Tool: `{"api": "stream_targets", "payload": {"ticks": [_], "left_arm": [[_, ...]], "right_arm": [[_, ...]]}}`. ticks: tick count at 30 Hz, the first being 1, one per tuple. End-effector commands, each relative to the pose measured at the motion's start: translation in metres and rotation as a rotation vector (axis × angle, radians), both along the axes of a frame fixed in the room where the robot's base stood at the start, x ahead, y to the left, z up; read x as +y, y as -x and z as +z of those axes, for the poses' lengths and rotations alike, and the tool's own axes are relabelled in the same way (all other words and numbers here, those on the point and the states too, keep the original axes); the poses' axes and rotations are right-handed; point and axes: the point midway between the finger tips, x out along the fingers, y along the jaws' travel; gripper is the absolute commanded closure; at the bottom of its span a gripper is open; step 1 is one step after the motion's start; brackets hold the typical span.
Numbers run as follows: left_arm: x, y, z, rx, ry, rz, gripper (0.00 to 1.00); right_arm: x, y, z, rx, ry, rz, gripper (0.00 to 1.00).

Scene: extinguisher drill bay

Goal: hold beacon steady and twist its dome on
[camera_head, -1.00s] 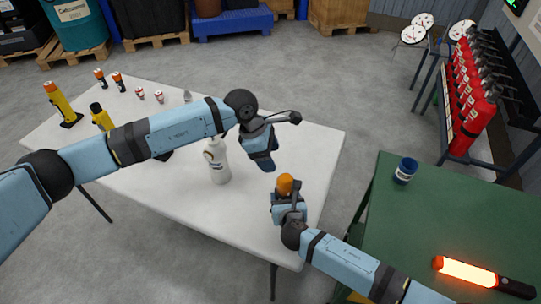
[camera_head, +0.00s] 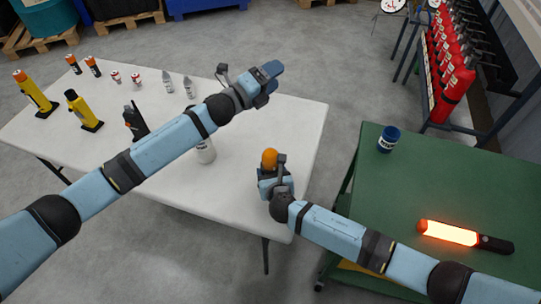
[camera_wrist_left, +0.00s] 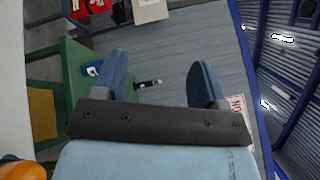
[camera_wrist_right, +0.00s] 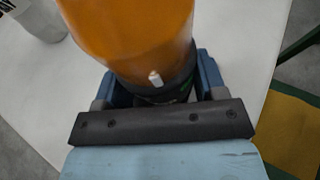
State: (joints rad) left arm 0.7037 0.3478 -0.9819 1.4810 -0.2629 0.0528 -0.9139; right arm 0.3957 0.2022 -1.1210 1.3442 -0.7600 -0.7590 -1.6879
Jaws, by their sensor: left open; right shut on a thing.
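The beacon has an orange dome (camera_head: 269,158) on top of a dark base (camera_wrist_right: 172,90). My right gripper (camera_head: 270,180) is shut on the dark base and holds the beacon roughly upright near the right front corner of the white table. In the right wrist view the orange dome (camera_wrist_right: 130,40) fills the top and seems seated on the base; I cannot tell how tightly. My left gripper (camera_head: 274,78) is raised up and away from the beacon, pointing right. In the left wrist view it (camera_wrist_left: 165,85) is open with nothing between its fingers. An orange rounded shape shows at that view's lower left corner.
A green table (camera_head: 470,180) at right holds a blue jar (camera_head: 388,139) and a glowing baton (camera_head: 448,232). A gap separates the tables.

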Motion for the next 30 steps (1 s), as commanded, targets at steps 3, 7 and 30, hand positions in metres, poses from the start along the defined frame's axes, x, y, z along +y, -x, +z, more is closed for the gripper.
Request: {"api": "stream_targets", "payload": {"ticks": [3,7,30], "left_arm": [[0.021,-0.016,-0.034,0.266,0.081,0.151,0.34],[0.039,-0.017,-0.082,0.584,0.135,0.271,0.34],[0.110,0.085,-0.166,1.903,0.270,-0.131,0.34]], "right_arm": [[0.000,0.000,0.000,0.000,-0.001,0.000,0.72],[0.000,0.000,0.000,0.000,-0.001,0.000,0.72],[0.000,0.000,0.000,0.000,-0.001,0.001,0.72]]}}
